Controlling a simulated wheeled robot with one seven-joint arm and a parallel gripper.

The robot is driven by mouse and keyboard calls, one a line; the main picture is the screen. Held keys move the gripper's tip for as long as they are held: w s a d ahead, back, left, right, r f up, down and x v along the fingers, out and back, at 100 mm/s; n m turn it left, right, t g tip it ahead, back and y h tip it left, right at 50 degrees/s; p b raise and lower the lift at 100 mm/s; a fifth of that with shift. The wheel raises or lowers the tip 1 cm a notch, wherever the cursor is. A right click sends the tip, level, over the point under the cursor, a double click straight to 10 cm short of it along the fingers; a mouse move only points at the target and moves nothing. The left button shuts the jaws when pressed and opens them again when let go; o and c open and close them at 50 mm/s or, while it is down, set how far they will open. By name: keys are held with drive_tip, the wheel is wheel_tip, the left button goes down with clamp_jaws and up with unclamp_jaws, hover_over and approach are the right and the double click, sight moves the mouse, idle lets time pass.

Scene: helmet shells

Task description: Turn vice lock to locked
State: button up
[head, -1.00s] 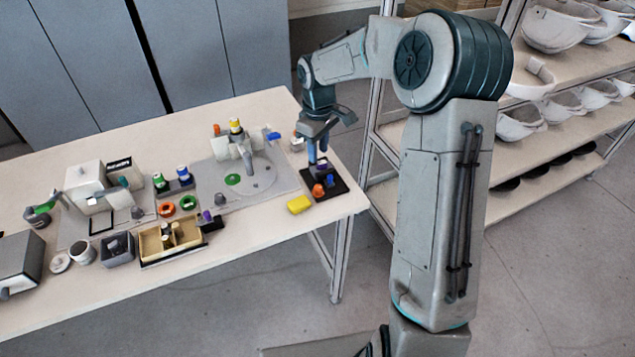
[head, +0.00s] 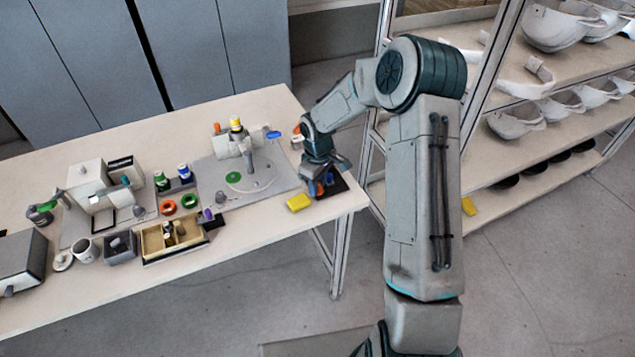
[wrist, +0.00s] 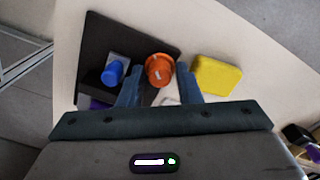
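A black plate (head: 338,186) at the right end of the table carries small coloured knobs. In the wrist view, an orange round knob (wrist: 159,68) and a blue knob (wrist: 112,73) on a grey block stand on the black plate (wrist: 100,35). Something purple (wrist: 98,104) is partly hidden by my gripper. My gripper (wrist: 159,76) is open, with its two blue fingers on either side of the orange knob's near side. I cannot tell whether they touch it. In the head view my gripper (head: 322,178) is low over the plate. No part is clearly marked as the vice lock.
A yellow block (head: 299,202) lies left of the plate, close to my gripper; it also shows in the wrist view (wrist: 216,75). A shelf rack (head: 540,85) with helmet shells is at right.

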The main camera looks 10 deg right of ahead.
clamp_jaws()
drive_tip(key=shift+m+b, duration=0.4)
drive_tip(key=m+b, duration=0.2)
drive_tip(key=shift+f+m, duration=0.15)
drive_tip(key=shift+m, duration=0.15)
drive_tip(key=m+b, duration=0.2)
drive_tip(key=m, duration=0.1)
drive_tip(key=shift+m+b, duration=0.35)
drive_tip(key=shift+m, duration=0.05)
drive_tip(key=m+b, duration=0.2)
drive_tip(key=m, duration=0.8)
drive_tip(key=shift+r+m+b, duration=0.2)
drive_tip(key=shift+m+b, duration=0.1)
drive_tip(key=shift+b, duration=0.1)
